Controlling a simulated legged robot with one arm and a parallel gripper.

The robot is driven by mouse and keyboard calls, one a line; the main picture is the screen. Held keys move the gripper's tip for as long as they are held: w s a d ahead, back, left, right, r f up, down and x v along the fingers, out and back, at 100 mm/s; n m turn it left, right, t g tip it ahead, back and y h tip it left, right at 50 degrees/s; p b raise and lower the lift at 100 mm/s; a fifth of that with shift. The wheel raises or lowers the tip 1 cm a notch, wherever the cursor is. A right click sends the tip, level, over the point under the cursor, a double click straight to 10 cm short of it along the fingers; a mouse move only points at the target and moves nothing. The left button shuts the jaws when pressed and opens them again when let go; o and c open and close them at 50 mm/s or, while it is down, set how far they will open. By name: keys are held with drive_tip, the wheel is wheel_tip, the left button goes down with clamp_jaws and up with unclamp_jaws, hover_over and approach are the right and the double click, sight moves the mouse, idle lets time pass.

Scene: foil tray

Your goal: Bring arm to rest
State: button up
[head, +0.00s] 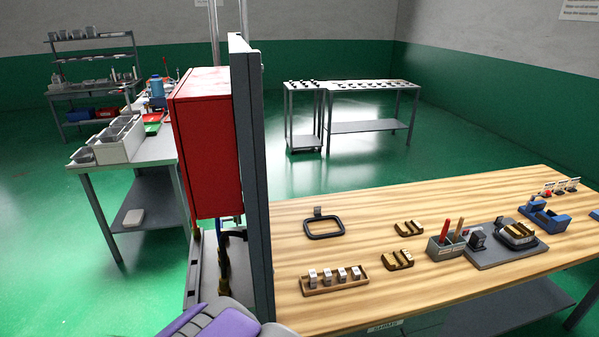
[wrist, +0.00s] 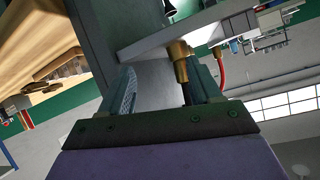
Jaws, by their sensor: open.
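My gripper (wrist: 167,85) shows in the wrist view, its two ridged fingers apart. A brass fitting (wrist: 180,62) with a dark stem shows close to the right finger; I cannot tell whether it is between the fingers or beyond them, or whether it touches. A red hose (wrist: 221,70) curves to the right of that finger. In the head view, a purple and grey part of my own arm shows at the bottom edge, low beside the grey upright panel (head: 252,180). My fingertips cannot be made out in the head view.
A red cabinet (head: 208,140) is beside the panel, with hoses below. A wooden bench (head: 370,290) on the right carries small blocks, a tool holder (head: 446,246) and blue fixtures (head: 545,216). A grey table (head: 155,152) with bins stands left. Green floor (head: 370,165) is open behind.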

drive_tip(key=s+d+r+g, duration=0.4)
drive_tip(key=s+d+r, duration=0.1)
drive_tip(key=s+d, duration=0.5)
drive_tip(key=s+d+r+g+h, duration=0.1)
drive_tip(key=s+d+r+g, duration=0.3)
drive_tip(key=s+d, duration=0.6)
drive_tip(key=s+d+r+n+g, duration=0.1)
drive_tip(key=s+d+r+g, duration=0.4)
drive_tip(key=s+d, duration=0.6)
drive_tip(key=shift+d+r+g+h, duration=0.3)
drive_tip(key=shift+d+g+h, duration=0.15)
drive_tip(key=shift+d, duration=0.35)
